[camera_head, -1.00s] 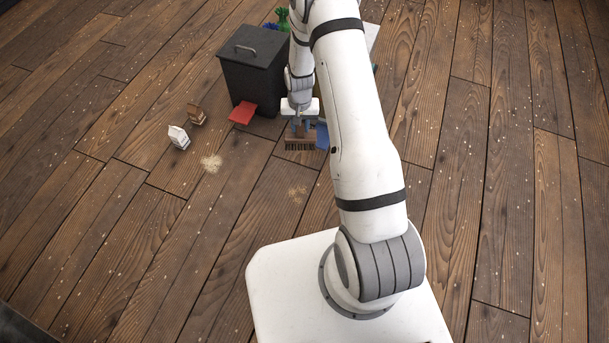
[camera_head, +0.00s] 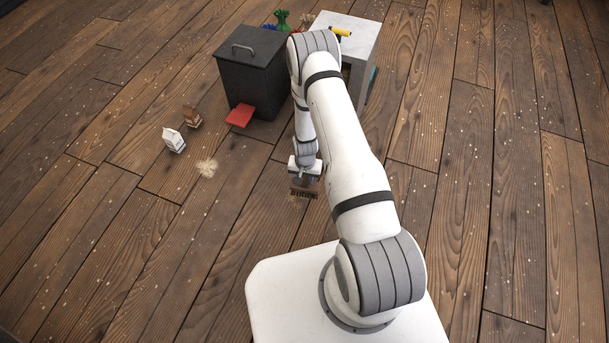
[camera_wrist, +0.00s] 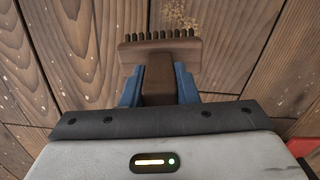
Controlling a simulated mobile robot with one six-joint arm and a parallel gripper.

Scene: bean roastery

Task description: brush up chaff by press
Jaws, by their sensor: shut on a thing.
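My gripper (camera_head: 304,178) is shut on the handle of a brown brush (camera_head: 303,193), held low at the floor in front of my base. In the wrist view the brush's handle sits between the blue fingers (camera_wrist: 158,88), with its dark bristles pointing away. A pale patch of chaff (camera_wrist: 180,19) lies just beyond the bristles there. In the head view one chaff patch (camera_head: 207,167) lies on the floor left of the brush. A few pale specks show at the brush's lower edge. I cannot tell whether the bristles touch the floor.
Two small bags, white (camera_head: 173,140) and brown (camera_head: 191,117), stand left. The right floor is clear.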

